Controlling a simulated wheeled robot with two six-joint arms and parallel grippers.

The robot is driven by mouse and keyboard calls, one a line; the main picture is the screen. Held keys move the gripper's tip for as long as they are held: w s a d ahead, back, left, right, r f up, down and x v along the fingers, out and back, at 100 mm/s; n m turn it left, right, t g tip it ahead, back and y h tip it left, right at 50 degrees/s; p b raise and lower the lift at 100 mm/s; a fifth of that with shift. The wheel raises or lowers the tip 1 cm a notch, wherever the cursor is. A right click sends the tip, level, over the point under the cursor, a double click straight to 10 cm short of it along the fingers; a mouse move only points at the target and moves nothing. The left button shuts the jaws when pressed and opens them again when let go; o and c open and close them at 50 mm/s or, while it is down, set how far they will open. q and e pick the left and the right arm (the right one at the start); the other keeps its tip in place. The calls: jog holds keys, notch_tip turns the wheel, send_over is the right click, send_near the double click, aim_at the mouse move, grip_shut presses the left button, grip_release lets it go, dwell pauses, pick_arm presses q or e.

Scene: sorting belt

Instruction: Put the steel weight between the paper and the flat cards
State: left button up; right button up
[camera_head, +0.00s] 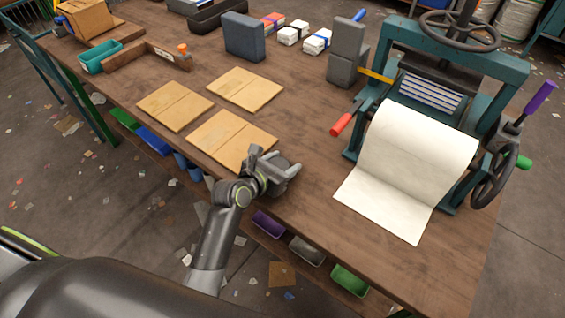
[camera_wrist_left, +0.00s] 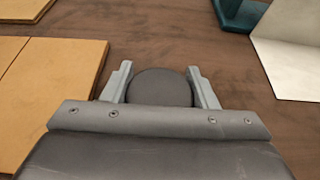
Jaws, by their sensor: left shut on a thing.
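My left gripper (camera_head: 283,168) is at the front edge of the wooden table, shut on a dark, round steel weight. The weight (camera_wrist_left: 160,87) shows between its two fingers in the left wrist view; I cannot tell whether it touches the table. Several tan flat cards lie on the table: the nearest card (camera_head: 228,136) is just left of the gripper, with others behind it (camera_head: 243,88) and to its left (camera_head: 174,105). The white paper (camera_head: 408,155) hangs from the press at the right, its lower end on the table; its corner shows in the left wrist view (camera_wrist_left: 295,50). My right gripper is out of view.
The teal press (camera_head: 508,75) stands behind the paper, with a red handle (camera_head: 341,125) reaching left. Grey blocks (camera_head: 346,55) and a dark blue block (camera_head: 244,37) stand farther back. Bare tabletop (camera_head: 310,150) lies between the cards and paper. Coloured bins (camera_head: 349,280) sit below the front edge.

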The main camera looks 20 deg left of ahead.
pick_arm(q)
jog(key=o, duration=1.4)
jog(key=shift+r, duration=0.1)
jog(key=p+v, duration=0.1)
jog(key=v, duration=1.1)
